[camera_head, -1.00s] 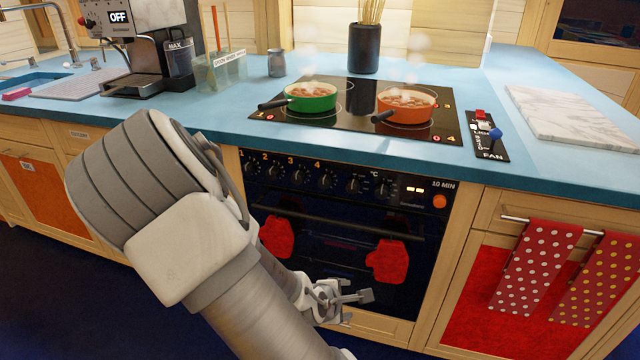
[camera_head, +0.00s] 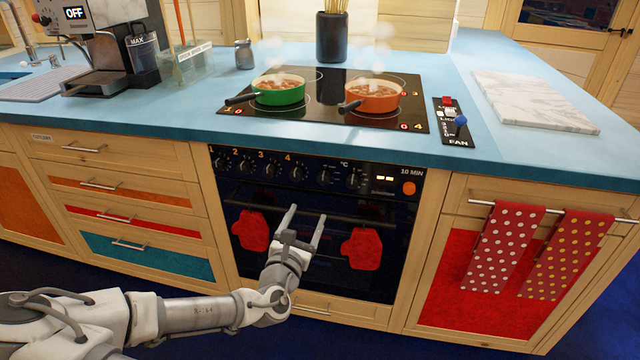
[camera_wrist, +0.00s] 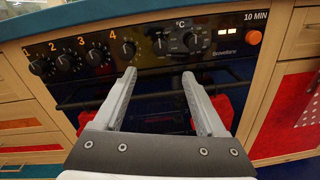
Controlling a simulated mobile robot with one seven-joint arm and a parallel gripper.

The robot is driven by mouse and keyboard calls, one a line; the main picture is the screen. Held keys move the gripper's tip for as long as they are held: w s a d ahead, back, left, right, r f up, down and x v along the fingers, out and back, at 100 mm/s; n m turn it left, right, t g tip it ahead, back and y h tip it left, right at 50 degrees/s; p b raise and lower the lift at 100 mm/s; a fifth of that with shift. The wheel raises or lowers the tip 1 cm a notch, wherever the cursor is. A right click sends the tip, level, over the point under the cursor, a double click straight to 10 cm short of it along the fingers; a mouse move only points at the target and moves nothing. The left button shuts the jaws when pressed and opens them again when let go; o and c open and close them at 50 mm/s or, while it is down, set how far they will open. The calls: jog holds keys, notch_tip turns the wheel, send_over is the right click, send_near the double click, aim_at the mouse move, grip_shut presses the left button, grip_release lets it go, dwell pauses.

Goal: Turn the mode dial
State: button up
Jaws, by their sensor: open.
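The oven's black control panel (camera_head: 380,183) carries a row of dark knobs. Four bear the numbers 1 to 4; to their right are two more dials, a left one (camera_wrist: 160,45) and a right one (camera_wrist: 191,41), with "°C" printed above and between them. I cannot read which is the mode dial. In the head view the left dial (camera_head: 325,176) and right dial (camera_head: 352,180) are small. My gripper (camera_head: 307,213) is open and empty, in front of the oven door below the panel. In the wrist view its fingers (camera_wrist: 159,75) point up toward the two dials, touching neither.
The oven door handle (camera_head: 300,208) runs behind my fingers. Two red mitts (camera_head: 362,250) hang on the door. A display and an orange button (camera_head: 408,188) are at the panel's right. Steaming green (camera_head: 278,92) and orange (camera_head: 372,97) pans stand on the hob above.

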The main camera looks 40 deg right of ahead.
aim_at(322, 181)
jog(key=b+x, duration=0.3)
jog(key=x, duration=1.1)
jog(key=shift+w+d, duration=0.2)
jog(key=shift+w, duration=0.05)
grip_shut()
